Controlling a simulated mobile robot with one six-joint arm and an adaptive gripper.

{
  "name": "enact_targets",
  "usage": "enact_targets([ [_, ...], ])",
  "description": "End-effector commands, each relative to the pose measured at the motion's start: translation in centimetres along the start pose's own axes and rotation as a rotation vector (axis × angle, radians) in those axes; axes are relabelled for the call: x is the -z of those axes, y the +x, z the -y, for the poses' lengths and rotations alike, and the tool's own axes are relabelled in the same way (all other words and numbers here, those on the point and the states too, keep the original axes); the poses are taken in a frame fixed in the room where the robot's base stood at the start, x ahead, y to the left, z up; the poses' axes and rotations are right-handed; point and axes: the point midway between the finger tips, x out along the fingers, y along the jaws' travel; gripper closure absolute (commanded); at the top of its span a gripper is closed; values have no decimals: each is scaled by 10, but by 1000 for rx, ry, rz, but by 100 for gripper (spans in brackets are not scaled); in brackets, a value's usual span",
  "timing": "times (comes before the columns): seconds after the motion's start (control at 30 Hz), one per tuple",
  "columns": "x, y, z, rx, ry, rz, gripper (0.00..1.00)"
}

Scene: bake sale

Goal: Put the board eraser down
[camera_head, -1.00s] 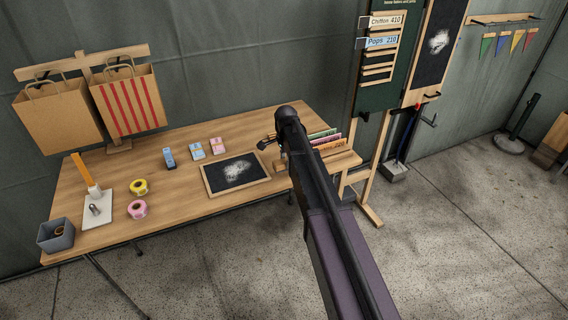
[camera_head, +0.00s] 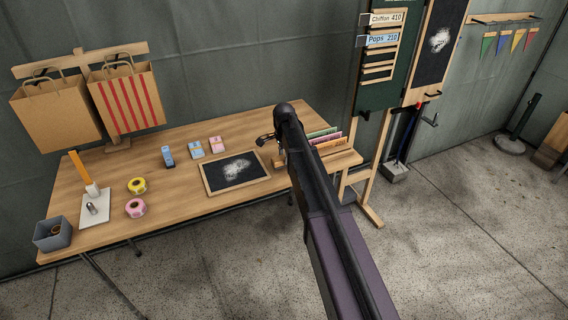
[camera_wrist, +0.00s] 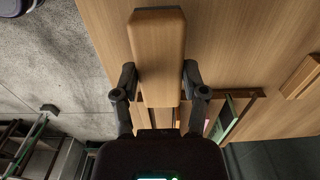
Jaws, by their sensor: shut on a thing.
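The board eraser (camera_wrist: 158,45) shows in the wrist view as a long wooden block with rounded corners. My gripper (camera_wrist: 158,76) is shut on it, one finger on each long side. The eraser is over the table's edge region, with tabletop to its right and floor to its left. Its underside is hidden, and I cannot tell whether it touches the table. In the head view my gripper (camera_head: 268,142) is at the table's right part, between the small framed chalkboard (camera_head: 236,171) and the card rack (camera_head: 330,146), and my arm hides much of it.
The wooden table (camera_head: 185,203) holds yellow tape (camera_head: 137,186), pink tape (camera_head: 135,208), a grey bin (camera_head: 53,234) and small boxes (camera_head: 197,150). Paper bags (camera_head: 126,97) hang behind. An easel board (camera_head: 384,80) stands right of the table. Bare tabletop lies left of the chalkboard.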

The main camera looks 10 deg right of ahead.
Motion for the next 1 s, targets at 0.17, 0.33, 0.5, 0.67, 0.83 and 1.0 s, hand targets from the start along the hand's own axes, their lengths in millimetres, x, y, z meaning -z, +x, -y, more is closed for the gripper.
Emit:
enact_targets([
  [0.17,0,17,0,0,0,0,82],
  [0.33,0,20,0,0,0,0,82],
  [0.5,0,19,0,0,0,0,82],
  [0.67,0,20,0,0,0,0,82],
  [0.83,0,23,0,0,0,0,35],
  [1.0,0,22,0,0,0,0,10],
])
